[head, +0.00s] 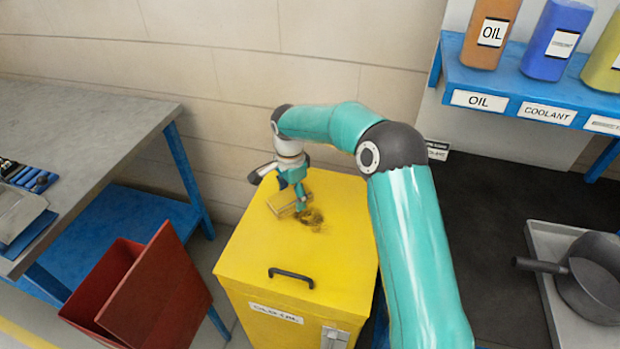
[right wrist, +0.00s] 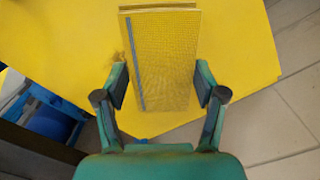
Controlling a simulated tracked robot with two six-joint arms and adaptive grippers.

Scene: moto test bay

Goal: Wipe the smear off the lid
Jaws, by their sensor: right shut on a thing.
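The yellow lid (head: 335,250) is the flat top of a yellow bin with a black handle (head: 291,275). A dark brown smear (head: 313,218) lies on the lid, right beside my right gripper (head: 301,203). That gripper points down at the lid and is shut on a folded yellowish cloth (head: 283,207). In the right wrist view the cloth (right wrist: 165,60) has a blue-grey stripe and lies between the two fingers (right wrist: 160,88). A bit of the smear (right wrist: 121,58) shows at the cloth's left edge there. I cannot tell how firmly the cloth touches the lid. My left gripper is out of view.
A red bin (head: 150,295) stands left of the yellow bin, below a grey workbench (head: 90,130). A blue shelf (head: 500,75) with an orange oil bottle (head: 490,32) and a blue coolant bottle (head: 556,40) is at the upper right. A dark pan (head: 590,278) sits in a grey tray (head: 545,245).

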